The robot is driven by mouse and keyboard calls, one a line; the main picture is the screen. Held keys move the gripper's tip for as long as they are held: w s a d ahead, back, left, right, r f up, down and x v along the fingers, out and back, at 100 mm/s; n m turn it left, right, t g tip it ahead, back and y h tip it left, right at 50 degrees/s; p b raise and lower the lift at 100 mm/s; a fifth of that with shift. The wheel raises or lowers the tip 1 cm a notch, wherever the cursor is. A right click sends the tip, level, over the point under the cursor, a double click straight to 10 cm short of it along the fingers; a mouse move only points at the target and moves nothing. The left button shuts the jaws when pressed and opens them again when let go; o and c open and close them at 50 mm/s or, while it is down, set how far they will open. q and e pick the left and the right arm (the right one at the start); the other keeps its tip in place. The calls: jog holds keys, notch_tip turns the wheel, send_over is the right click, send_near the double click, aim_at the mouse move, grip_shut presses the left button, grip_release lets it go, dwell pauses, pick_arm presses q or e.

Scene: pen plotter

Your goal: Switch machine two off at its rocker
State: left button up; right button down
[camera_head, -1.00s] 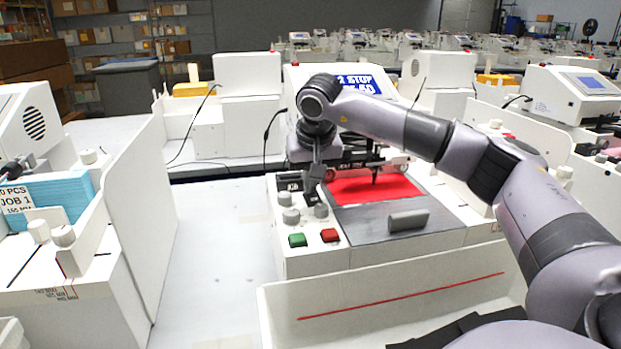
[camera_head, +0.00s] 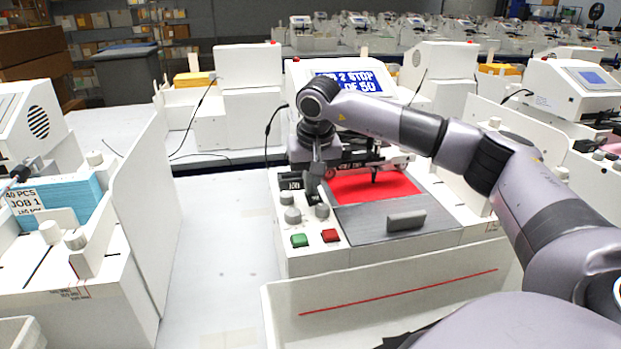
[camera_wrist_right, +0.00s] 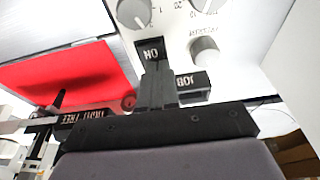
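Machine two (camera_head: 370,258) stands in the middle, a white plotter with a red sheet on its bed. Its screen (camera_head: 362,81) shows partly hidden text with "2 STOP" and "OF 50". My right gripper (camera_head: 314,192) points down at the control panel, at the back of its knobs and buttons. In the right wrist view my right gripper (camera_wrist_right: 155,72) looks shut, its fingers together and empty. The tips are at the near edge of the black rocker (camera_wrist_right: 151,47), which bears "ON" upside down; I cannot tell whether they touch. My left gripper is out of view.
A black "JOB" block (camera_wrist_right: 190,84) is close beside the fingers. Grey knobs (camera_head: 292,215), a green button (camera_head: 299,240) and a red button (camera_head: 330,235) are in front. A white tray (camera_head: 390,300) fronts the machine. Machine one (camera_head: 70,280) is at left.

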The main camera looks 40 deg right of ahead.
jog(key=shift+s+a+f, duration=0.2)
jog(key=shift+s+f, duration=0.2)
jog(key=shift+f, duration=0.15)
jog(key=shift+r, duration=0.1)
jog(key=v, duration=0.7)
jog(key=shift+r, duration=0.45)
jog(key=shift+w, duration=0.15)
